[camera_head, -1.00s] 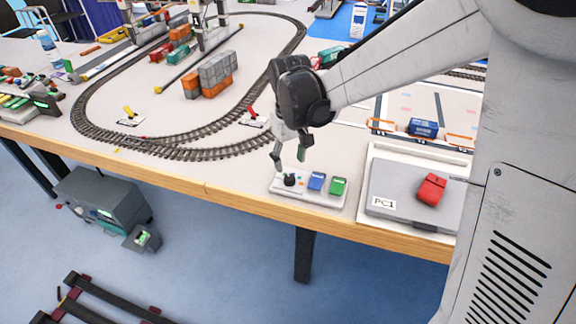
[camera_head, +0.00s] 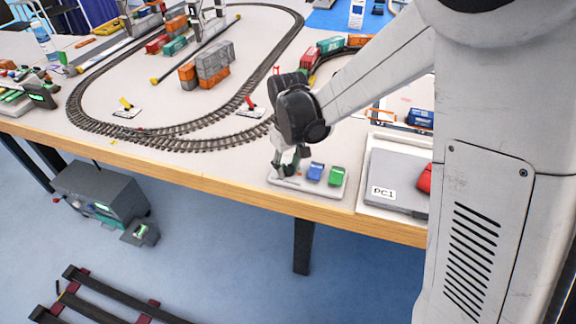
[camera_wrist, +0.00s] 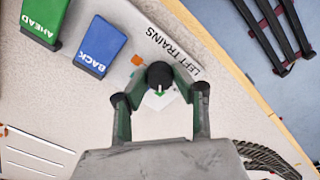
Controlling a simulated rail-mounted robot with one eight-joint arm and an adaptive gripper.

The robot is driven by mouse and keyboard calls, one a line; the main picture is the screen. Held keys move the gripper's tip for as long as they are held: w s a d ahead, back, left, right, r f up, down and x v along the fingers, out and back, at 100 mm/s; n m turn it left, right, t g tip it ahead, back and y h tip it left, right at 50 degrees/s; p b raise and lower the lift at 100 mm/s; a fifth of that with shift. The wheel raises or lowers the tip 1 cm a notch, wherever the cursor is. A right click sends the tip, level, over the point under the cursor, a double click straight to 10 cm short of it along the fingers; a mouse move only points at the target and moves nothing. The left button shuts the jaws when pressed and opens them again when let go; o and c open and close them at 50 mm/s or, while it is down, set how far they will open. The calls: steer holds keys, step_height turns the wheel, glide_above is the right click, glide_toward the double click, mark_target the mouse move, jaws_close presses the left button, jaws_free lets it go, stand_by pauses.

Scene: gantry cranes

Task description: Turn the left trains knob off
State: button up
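The left trains knob (camera_wrist: 159,74) is black and round with a white pointer mark. It sits on a white control panel (camera_wrist: 128,22) labelled "LEFT TRAINS", beside a blue BACK button (camera_wrist: 100,47) and a green AHEAD button (camera_wrist: 45,18).
The wooden table edge (camera_head: 220,190) runs just in front.

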jaws_close()
steer(key=shift+n, duration=0.4)
steer(key=n+b, duration=0.1)
steer(key=n, duration=0.2)
steer(key=shift+n+b, duration=0.3)
steer(key=shift+n, duration=1.6)
steer(key=o, duration=0.6)
jaws_free()
steer(key=shift+o, duration=0.2)
